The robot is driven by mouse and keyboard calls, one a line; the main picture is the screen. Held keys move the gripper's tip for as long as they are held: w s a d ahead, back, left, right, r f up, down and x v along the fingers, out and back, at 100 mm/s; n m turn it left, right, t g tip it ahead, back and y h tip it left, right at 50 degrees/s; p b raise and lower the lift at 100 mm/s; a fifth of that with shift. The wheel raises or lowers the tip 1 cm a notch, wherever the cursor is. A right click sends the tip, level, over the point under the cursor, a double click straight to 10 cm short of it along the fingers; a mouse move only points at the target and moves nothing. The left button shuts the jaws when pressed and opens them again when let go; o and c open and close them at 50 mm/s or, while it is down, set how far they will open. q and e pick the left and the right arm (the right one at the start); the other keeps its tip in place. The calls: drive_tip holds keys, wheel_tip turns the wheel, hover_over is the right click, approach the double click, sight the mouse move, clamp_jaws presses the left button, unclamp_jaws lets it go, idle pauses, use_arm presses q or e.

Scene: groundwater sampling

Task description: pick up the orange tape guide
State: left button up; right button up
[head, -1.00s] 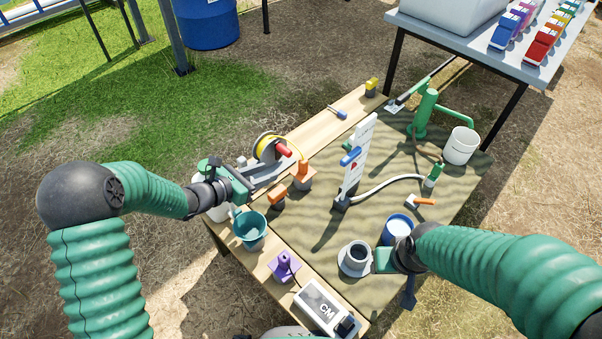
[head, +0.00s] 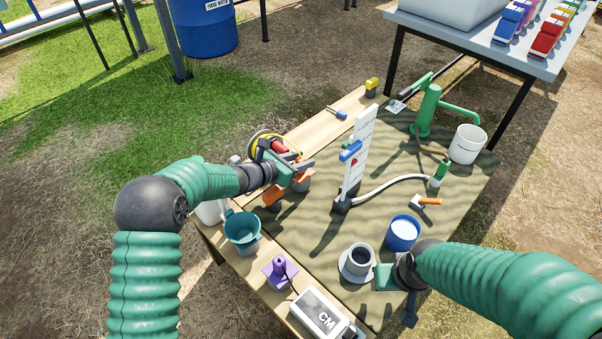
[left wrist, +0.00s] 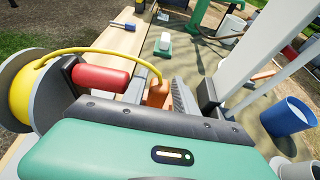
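The orange tape guide (head: 304,177) stands beside the tape reel on the table and is partly hidden by my left gripper (head: 302,170). In the left wrist view the orange guide (left wrist: 158,93) shows between the fingers, with the yellow tape (left wrist: 100,52) running to it from the reel. My left gripper (left wrist: 160,95) is open, one finger on each side of the guide; I cannot tell whether they touch it. My right gripper (head: 384,277) is low beside a grey cup (head: 359,257), and its fingers are not clear.
The reel (head: 262,146) with its red handle (left wrist: 100,78) is close to the left gripper. A second orange piece (head: 273,194), a teal bucket (head: 243,228) and a white upright board (head: 357,155) stand nearby. A purple piece (head: 280,270) is at the front.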

use_arm(q)
drive_tip(key=shift+a, duration=0.1)
clamp_jaws()
use_arm(e)
drive_tip(key=shift+a, duration=0.1)
